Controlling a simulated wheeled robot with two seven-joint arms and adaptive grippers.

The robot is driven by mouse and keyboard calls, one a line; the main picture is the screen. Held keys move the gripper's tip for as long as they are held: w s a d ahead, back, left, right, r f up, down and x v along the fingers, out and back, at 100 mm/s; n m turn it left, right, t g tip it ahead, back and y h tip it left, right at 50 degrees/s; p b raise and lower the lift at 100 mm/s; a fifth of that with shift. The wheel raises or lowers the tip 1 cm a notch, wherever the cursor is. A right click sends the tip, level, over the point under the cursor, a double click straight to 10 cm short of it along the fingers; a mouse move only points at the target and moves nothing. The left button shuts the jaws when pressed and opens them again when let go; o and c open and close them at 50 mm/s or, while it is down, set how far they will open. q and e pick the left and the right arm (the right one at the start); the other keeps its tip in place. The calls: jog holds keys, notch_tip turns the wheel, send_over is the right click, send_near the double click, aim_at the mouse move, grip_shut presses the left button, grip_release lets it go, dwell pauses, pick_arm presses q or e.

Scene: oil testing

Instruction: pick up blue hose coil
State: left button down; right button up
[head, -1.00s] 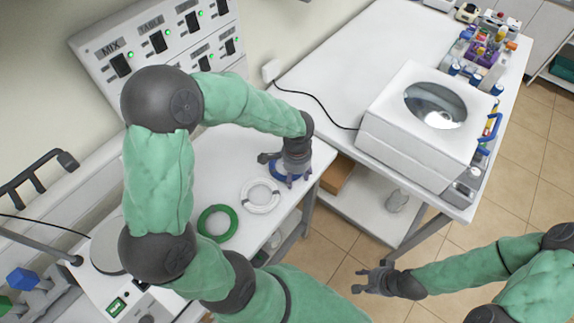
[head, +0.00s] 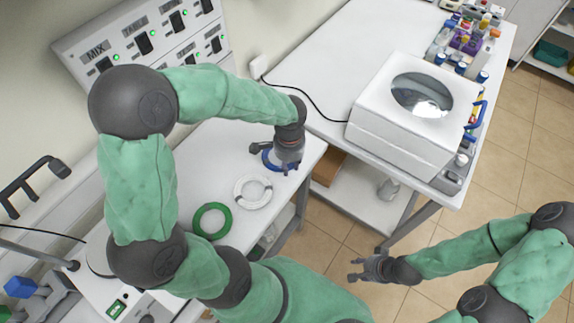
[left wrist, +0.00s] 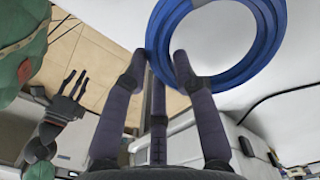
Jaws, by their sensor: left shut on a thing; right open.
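The blue hose coil (head: 267,159) is at the far right end of the white bench in the head view, partly hidden by my left gripper (head: 276,161). In the left wrist view the coil (left wrist: 273,42) is a large blue ring at the top, with my dark fingers reaching its near rim. My left gripper is shut on the coil's rim. I cannot tell whether the coil is clear of the bench. My right gripper (head: 362,267) is open and empty, over the tiled floor.
A white coil (head: 253,191) and a green coil (head: 212,220) lie on the bench beside the blue one. A white machine with a round window (head: 405,125) stands on the table at the right. A gap with floor separates part of bench and table.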

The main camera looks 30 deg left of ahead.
pick_arm(q)
jog(key=s+d+r+p, duration=0.2)
jog(key=s+d+r, duration=0.2)
jog(key=d+r, duration=0.5)
jog(key=d, duration=0.3)
jog(key=shift+d+p, duration=0.3)
jog(key=shift+s, duration=0.1)
